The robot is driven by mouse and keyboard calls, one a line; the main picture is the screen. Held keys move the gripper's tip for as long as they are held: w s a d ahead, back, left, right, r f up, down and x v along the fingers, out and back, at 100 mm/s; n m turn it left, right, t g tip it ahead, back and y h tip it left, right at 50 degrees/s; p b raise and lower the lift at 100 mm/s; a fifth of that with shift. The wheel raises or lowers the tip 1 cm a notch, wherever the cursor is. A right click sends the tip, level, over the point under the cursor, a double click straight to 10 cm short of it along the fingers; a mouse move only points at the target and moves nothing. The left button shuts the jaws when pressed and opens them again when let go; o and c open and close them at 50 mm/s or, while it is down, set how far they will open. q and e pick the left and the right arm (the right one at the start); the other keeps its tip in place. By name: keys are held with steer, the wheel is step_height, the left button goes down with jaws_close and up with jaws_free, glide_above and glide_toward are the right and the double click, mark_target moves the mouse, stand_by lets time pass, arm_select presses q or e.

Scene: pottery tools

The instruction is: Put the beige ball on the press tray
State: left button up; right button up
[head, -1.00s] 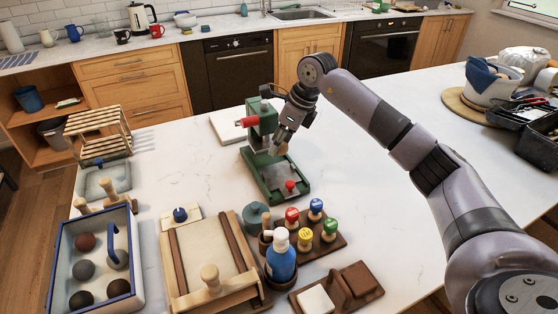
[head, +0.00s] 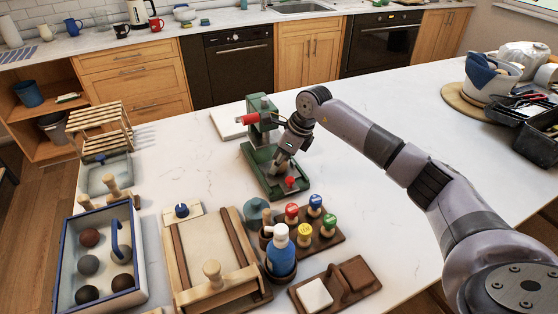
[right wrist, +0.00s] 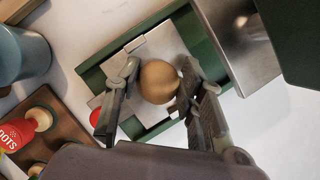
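The beige ball (right wrist: 159,82) is between the fingertips of my right gripper (right wrist: 158,84) in the right wrist view, with the pads close against both its sides. Behind it is the grey plate of the press tray (right wrist: 122,68). In the head view my right gripper (head: 280,167) is low over the press tray (head: 297,184) of the green press (head: 262,112). The ball is mostly hidden there by the gripper. I cannot tell whether it touches the tray. My left gripper is not in view.
A red knob (head: 290,182) is at the tray's front. Stamps with coloured knobs (head: 304,232), a blue bottle (head: 281,252) and a slab roller board (head: 215,250) stand nearer. A blue-rimmed box (head: 64,270) holds several balls. The table right of the press is clear.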

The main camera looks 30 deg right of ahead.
steer(key=o, duration=0.4)
steer(key=shift+r, duration=0.25)
steer(key=b+v, duration=0.3)
steer(key=v, duration=0.8)
steer(key=shift+s+d+r, duration=0.15)
steer(key=shift+s+r, duration=0.05)
steer(key=shift+r, duration=0.15)
